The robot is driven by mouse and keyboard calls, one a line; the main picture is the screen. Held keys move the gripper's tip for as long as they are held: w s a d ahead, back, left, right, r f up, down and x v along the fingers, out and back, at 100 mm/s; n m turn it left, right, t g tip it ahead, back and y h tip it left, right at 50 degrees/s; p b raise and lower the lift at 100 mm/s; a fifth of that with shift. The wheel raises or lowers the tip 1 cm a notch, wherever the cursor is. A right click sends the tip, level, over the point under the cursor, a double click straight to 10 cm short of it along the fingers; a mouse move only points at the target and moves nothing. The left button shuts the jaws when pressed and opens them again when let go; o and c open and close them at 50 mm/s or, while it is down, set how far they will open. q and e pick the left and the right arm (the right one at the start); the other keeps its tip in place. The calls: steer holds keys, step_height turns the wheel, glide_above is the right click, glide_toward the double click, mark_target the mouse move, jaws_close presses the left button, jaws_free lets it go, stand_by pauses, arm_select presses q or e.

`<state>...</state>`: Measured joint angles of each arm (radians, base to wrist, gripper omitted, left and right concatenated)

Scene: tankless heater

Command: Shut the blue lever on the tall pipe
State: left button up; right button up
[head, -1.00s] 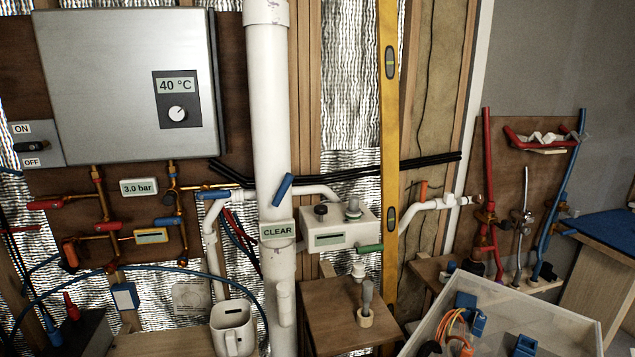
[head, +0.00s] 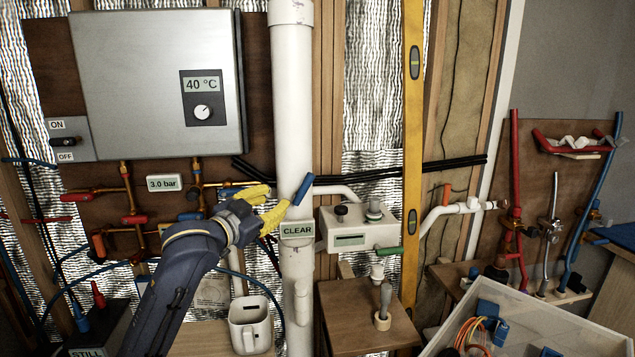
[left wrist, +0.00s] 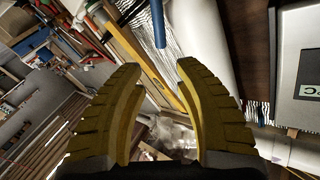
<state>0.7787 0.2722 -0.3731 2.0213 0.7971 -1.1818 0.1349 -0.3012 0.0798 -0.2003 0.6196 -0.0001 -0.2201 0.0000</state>
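The blue lever (head: 302,189) is on the tall white pipe (head: 293,100), just above the "CLEAR" label (head: 297,230). It is tilted, its upper end leaning right. My left gripper (head: 279,197) is open and empty, just left of the lever, its yellow fingers pointing towards the pipe. I cannot tell whether a finger touches the lever. In the left wrist view, the blue lever (left wrist: 159,25) appears beyond the open fingertips, apart from them, with the white pipe (left wrist: 200,40) beside it. My right gripper is not in view.
A white box with a small display (head: 355,232) and a green lever (head: 389,251) sits right of the pipe. A yellow level (head: 413,130) stands further right. A white jug (head: 250,325) is below. The heater (head: 150,80) hangs at upper left.

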mark_target(306, 183)
arm_select(q)
steer(key=x, duration=1.7)
jaws_close()
